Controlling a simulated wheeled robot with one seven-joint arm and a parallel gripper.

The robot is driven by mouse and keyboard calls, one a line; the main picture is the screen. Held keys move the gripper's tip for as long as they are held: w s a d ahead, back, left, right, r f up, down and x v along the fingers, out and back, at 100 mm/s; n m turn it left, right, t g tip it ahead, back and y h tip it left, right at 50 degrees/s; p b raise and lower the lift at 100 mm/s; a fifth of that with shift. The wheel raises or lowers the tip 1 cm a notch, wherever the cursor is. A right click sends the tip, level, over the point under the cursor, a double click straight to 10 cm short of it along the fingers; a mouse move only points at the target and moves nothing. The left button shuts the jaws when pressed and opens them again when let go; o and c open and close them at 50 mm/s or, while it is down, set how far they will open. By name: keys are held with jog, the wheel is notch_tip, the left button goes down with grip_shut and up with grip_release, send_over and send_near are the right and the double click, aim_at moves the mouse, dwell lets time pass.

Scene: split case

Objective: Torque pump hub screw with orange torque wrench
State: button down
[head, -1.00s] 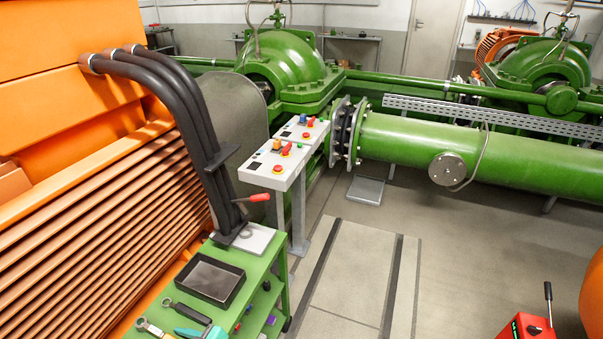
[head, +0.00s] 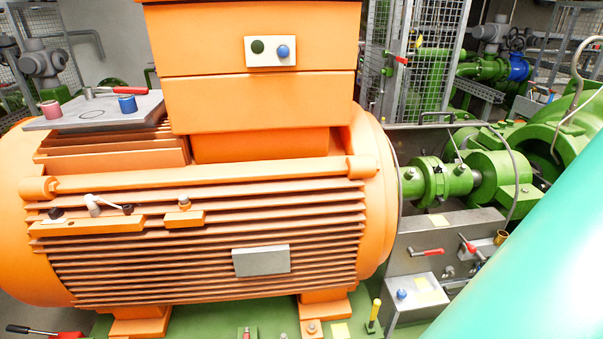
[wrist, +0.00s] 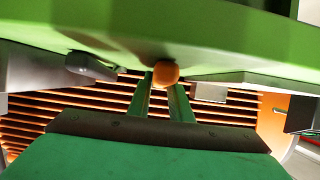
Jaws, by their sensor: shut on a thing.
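In the wrist view my gripper (wrist: 163,88) is shut on an orange rounded piece, the orange torque wrench (wrist: 165,72). Only its end shows; the rest is hidden. In the head view the green pump hub and coupling (head: 440,180) sit on the shaft right of the orange motor. I cannot make out the hub screw. My gripper does not show in the head view, so its distance from the hub cannot be told.
The big orange motor (head: 210,235) fills the left and middle of the head view. A grey plate with red and blue cups (head: 95,112) is on its upper left. A small white box (head: 415,290) and red-handled tools (head: 427,252) lie below the coupling. Wire-mesh cages (head: 425,60) stand behind.

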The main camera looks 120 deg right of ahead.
jog(key=shift+r, duration=0.1)
jog(key=shift+r, duration=2.95)
